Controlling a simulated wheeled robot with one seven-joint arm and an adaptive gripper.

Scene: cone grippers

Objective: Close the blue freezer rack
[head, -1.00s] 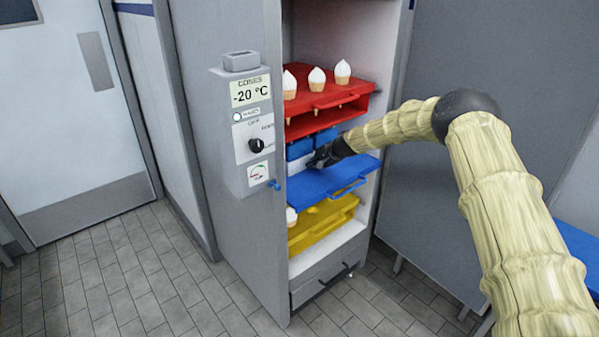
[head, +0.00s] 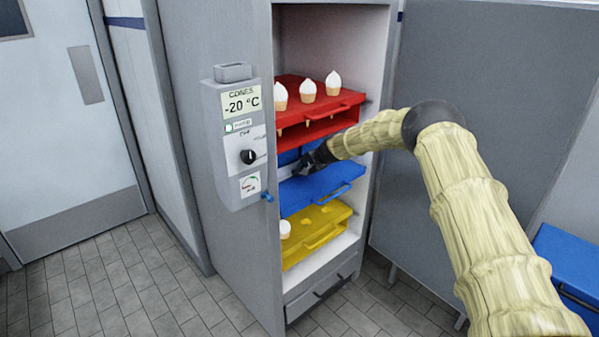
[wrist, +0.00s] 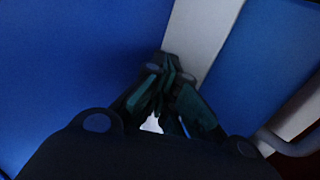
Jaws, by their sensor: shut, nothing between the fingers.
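The blue freezer rack (head: 325,187) is a flat tray with a front handle, pulled partly out of the open freezer between the red and yellow racks. My gripper (head: 303,168) is inside the freezer, just above the blue rack and below the red one. In the wrist view its fingers (wrist: 166,72) are together and empty. Blue surfaces (wrist: 70,60) with a pale strip between them lie ahead of the fingers. I cannot tell whether the fingers touch the rack.
The red rack (head: 318,128) above holds several white-topped cones. The yellow rack (head: 320,235) below holds a cone (head: 285,229). The open freezer door (head: 470,120) stands at right. A control panel (head: 240,145) is on the freezer's left side. Tiled floor is clear at left.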

